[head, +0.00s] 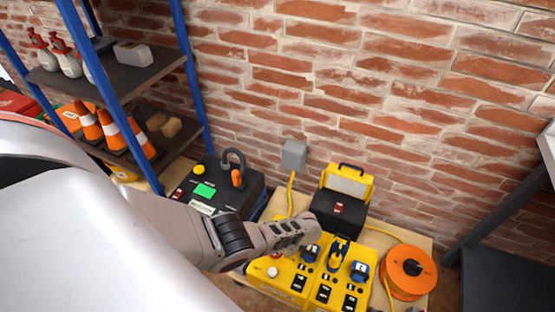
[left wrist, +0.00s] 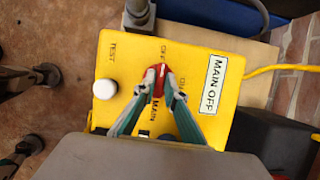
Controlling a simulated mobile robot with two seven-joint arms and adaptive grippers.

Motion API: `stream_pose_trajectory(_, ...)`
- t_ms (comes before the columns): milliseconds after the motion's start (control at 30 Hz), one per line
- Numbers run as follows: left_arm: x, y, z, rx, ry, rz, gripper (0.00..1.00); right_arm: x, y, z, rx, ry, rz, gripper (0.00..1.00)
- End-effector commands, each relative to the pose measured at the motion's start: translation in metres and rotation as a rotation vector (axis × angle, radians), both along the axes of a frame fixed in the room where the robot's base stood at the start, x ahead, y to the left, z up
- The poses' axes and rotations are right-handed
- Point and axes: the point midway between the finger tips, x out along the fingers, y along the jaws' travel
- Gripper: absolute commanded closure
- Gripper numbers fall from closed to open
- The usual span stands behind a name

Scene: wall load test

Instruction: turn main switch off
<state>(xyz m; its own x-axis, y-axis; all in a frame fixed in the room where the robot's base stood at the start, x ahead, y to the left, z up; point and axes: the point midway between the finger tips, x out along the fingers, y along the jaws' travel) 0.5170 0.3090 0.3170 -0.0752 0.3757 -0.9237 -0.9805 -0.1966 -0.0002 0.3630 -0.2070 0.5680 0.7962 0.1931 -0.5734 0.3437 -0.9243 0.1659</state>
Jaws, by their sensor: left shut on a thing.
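The yellow power box (head: 290,278) stands on the floor board, and its top face shows in the left wrist view (left wrist: 118,68). The main switch (left wrist: 160,70) is a small red knob between the "OFF", "ON" and "MAIN" lettering. My left gripper (left wrist: 161,76) is shut on this knob. Its fingertips hide part of the knob, and I cannot tell which way it points. In the head view my left gripper (head: 312,228) reaches over the box from the left and hides the switch. My right gripper is in neither view.
A white button (left wrist: 105,88) marked "TEST" and a "MAIN OFF" label (left wrist: 215,85) flank the switch. Blue sockets (head: 360,271), an orange cable reel (head: 407,271), a black-and-yellow case (head: 340,205) and a black box (head: 222,187) stand close by. A shelf (head: 110,82) rises at left.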

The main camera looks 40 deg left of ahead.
Motion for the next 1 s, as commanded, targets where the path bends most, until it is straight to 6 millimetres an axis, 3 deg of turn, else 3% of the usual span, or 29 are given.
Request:
stream_pose_trajectory(633,-0.0023,-0.0010,-0.0022,-0.004,0.003,0.057,1.00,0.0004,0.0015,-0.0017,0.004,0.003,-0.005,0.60)
stream_pose_trajectory(700,-0.0023,-0.0009,-0.0021,-0.004,0.003,0.057,0.76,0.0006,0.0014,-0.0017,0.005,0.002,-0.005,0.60)
stream_pose_trajectory(733,-0.0021,-0.0008,-0.0021,-0.002,0.002,0.056,0.72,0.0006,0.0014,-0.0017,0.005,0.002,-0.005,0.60)
stream_pose_trajectory(1000,-0.0005,-0.0001,-0.0009,-0.001,0.001,0.055,0.72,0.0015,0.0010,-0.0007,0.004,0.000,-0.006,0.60)
